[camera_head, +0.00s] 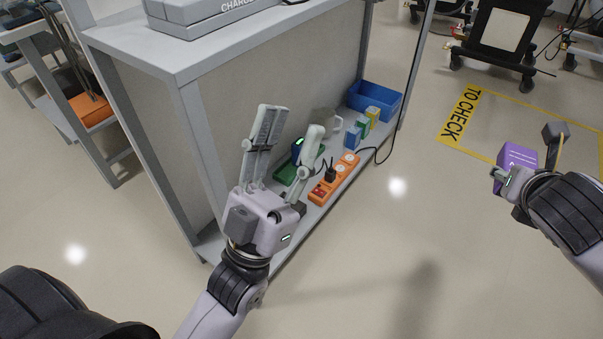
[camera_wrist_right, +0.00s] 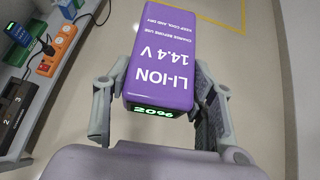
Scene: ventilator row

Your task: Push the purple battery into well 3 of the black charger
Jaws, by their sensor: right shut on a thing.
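The purple battery (camera_head: 516,157) is held up in my right gripper (camera_head: 529,152), above the floor at the right. In the right wrist view, the battery (camera_wrist_right: 164,62) sits between the two fingers (camera_wrist_right: 162,95), showing "LI-ION 14.4 V" and a green "20%" display. The black charger (camera_wrist_right: 14,112) is at the left edge of that view, cut off, with a 2 and a 3 readable on it. In the head view my left gripper mostly hides where it stands. My left gripper (camera_head: 292,122) is open and empty in front of the low shelf.
An orange power strip (camera_head: 334,178), a green holder (camera_head: 285,173) with a dark blue item, small boxes (camera_head: 353,136) and a blue bin (camera_head: 378,100) are on the low shelf. A black cable hangs down.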

